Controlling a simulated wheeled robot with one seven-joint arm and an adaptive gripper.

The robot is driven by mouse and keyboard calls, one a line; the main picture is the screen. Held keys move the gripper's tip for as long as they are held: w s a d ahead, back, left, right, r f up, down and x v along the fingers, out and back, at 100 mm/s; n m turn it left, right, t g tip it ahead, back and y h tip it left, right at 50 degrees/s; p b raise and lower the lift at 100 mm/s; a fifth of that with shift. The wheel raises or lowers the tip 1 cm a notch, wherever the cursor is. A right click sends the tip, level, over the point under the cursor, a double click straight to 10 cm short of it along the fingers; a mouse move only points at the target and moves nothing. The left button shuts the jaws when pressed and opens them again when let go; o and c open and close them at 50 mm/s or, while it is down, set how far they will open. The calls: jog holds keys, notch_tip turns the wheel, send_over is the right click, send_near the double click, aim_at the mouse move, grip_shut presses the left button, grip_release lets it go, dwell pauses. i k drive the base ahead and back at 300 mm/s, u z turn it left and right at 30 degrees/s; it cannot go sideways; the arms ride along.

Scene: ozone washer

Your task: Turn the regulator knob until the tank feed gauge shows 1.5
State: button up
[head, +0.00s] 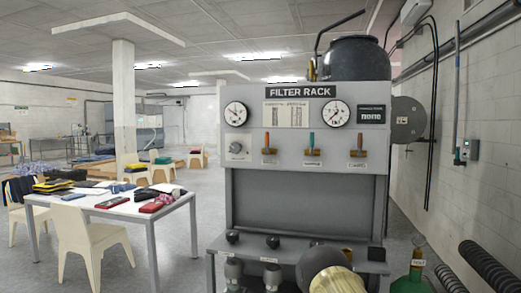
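The grey filter rack panel (300,92) stands right of centre in the head view. A second round gauge (336,113) is at the upper right of the panel. I cannot read which one is the tank feed gauge, and the needle readings are too small to tell. My gripper is not in view, and nothing is seen touching the knob.
A white table (120,207) stands at left, with open floor between.

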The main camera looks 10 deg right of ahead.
aim_at(236, 148)
jog(key=i, duration=1)
jog(key=u, duration=0.8)
